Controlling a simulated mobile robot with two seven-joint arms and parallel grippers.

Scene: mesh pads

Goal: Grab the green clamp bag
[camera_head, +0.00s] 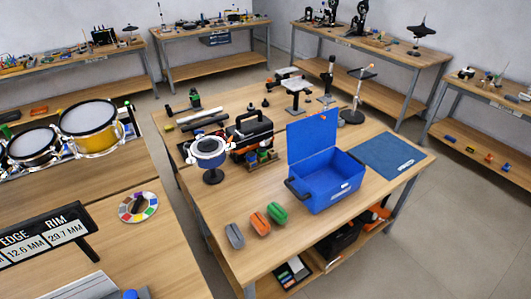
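A small green bag-like item (277,213) lies on the wooden table, just left of the open blue box. An orange one (260,223) and a grey one (235,236) of similar shape lie beside it, in a row toward the lower left. The blue box (330,188) stands with its lid raised at the back. Neither of my grippers shows in the head view.
The table (300,237) has clear room in front of the row. A blue mat (388,156) lies right of the box. Drums (88,122) stand on the left table.

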